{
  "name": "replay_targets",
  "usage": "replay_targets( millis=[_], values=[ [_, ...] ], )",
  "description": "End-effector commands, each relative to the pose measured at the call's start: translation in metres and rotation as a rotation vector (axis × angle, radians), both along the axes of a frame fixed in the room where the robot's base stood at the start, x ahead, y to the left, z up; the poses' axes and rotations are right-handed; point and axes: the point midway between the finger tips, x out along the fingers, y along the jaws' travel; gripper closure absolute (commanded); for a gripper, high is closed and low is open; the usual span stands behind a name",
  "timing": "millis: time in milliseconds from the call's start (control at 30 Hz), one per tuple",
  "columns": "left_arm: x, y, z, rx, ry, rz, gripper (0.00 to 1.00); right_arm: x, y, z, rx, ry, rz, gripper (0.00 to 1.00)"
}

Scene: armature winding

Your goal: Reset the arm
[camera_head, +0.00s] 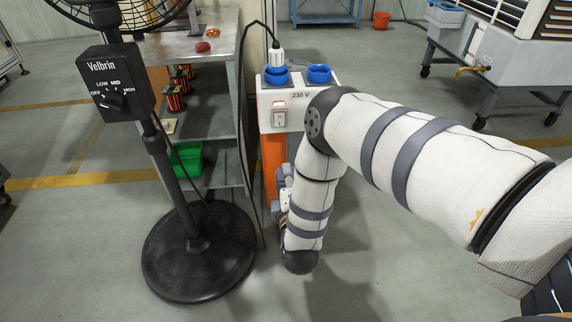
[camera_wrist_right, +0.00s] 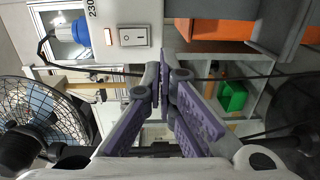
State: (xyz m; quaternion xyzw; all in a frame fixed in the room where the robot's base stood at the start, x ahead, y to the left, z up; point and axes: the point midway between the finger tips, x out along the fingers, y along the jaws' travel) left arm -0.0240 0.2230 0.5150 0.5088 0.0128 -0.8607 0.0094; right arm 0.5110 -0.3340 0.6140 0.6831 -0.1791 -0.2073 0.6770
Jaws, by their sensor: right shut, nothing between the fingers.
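My right arm (camera_head: 415,155) reaches in from the right in the head view and bends down in front of the 230 V power box. My right gripper (camera_wrist_right: 164,80) shows in the wrist view with its purple-padded fingers closed together and nothing between them. In the head view only a small part of it (camera_head: 284,190) shows beside the orange post, mostly hidden by the arm. The power box (camera_head: 296,98) has a white rocker switch (camera_head: 279,114), also seen in the wrist view (camera_wrist_right: 134,37), apart from the fingers. My left gripper is not in view.
A black pedestal fan (camera_head: 198,250) with a speed-dial box (camera_head: 115,85) stands at the left. Behind it is a metal shelf table (camera_head: 220,60) with a green bin (camera_head: 187,160). A black cable hangs beside the power box. A wheeled cart stands at the upper right.

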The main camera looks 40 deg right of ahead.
Motion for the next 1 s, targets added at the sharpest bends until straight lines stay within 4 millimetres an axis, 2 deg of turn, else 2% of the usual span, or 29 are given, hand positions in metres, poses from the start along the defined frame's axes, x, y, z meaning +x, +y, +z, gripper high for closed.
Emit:
replay_targets(
  millis=[367, 467, 567, 633, 667, 700, 767, 800, 900, 1000],
  values=[
    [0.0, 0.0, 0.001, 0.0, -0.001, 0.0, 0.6, -0.001, 0.001, -0.001, 0.012, 0.006, 0.005, 1.0],
    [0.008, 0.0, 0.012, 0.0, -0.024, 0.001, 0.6, -0.019, 0.02, -0.018, 0.187, 0.079, 0.059, 1.0],
    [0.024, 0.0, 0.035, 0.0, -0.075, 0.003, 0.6, -0.079, 0.058, -0.051, 0.565, 0.268, 0.08, 1.0],
    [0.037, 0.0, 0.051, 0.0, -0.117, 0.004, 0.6, -0.141, 0.082, -0.065, 0.832, 0.427, 0.0, 1.0],
    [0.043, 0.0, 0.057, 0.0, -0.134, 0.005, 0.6, -0.17, 0.089, -0.068, 0.929, 0.492, -0.054, 1.0],
    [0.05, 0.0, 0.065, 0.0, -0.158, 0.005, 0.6, -0.208, 0.098, -0.067, 1.04, 0.573, -0.144, 1.0],
    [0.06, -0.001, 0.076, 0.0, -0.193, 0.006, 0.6, -0.265, 0.107, -0.06, 1.173, 0.682, -0.302, 1.0],
    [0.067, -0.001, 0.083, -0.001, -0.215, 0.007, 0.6, -0.3, 0.11, -0.051, 1.236, 0.741, -0.418, 1.0],
    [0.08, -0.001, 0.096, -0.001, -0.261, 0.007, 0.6, -0.374, 0.112, -0.026, 1.32, 0.842, -0.684, 1.0],
    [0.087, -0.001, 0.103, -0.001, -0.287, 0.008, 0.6, -0.42, 0.112, -0.005, 1.337, 0.89, -0.878, 1.0]
  ],
)
